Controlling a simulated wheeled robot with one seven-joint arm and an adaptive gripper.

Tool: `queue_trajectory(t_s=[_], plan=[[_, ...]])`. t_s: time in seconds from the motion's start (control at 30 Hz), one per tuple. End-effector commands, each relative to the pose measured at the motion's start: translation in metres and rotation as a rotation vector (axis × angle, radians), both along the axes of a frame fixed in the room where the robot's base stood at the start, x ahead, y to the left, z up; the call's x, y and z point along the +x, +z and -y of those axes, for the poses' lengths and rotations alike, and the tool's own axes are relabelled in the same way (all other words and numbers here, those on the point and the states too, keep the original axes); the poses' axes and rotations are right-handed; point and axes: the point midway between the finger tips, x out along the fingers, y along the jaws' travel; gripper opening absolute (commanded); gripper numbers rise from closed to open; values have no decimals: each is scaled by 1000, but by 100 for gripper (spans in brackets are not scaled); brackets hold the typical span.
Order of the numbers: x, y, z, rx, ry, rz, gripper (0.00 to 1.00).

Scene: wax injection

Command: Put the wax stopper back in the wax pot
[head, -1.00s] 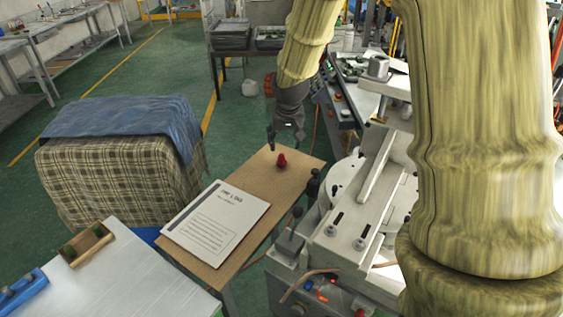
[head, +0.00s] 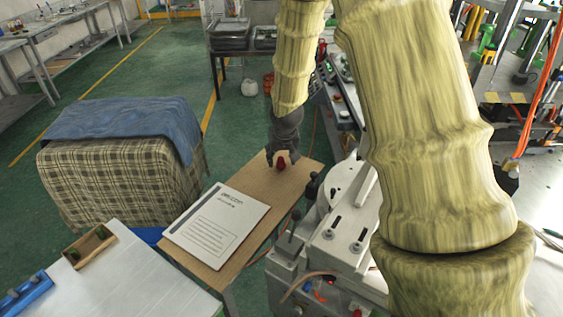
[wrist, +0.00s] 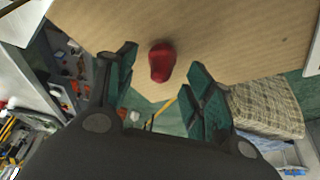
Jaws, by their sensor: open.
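The wax stopper, a small red rounded piece (head: 281,163), is on the brown board at its far end. It also shows in the wrist view (wrist: 161,61), ahead of and between the two fingers. My gripper (head: 284,158) is close to the stopper in the head view. In the wrist view my gripper (wrist: 162,82) is open, with its dark green fingers spread and the stopper not gripped. I cannot make out the wax pot for certain; my arm covers part of the machine on the right.
The brown board (head: 262,205) carries a white printed sheet (head: 217,224). The grey and white machine (head: 335,235) stands close on its right. A cloth-covered block (head: 120,165) stands to the left. A metal table (head: 120,280) with a wooden tray (head: 90,246) is at lower left.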

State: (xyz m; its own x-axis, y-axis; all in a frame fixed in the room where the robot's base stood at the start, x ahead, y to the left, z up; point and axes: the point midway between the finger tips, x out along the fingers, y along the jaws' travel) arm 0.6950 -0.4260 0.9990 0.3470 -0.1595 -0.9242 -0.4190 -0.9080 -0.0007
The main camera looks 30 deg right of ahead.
Motion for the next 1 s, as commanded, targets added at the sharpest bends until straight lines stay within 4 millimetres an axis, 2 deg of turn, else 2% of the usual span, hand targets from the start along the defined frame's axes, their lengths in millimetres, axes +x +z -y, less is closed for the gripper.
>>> queue_trajectory(t_s=[0.27, 0.6, 0.8, 0.83, 1.0], plan=[[7, -18, 3, -1, 1, -1, 52], [8, -21, 4, 0, 0, 1, 52], [7, -21, 4, 0, 0, 0, 16], [8, -21, 4, 0, 0, 0, 13], [8, -21, 4, 0, 0, 0, 12]])
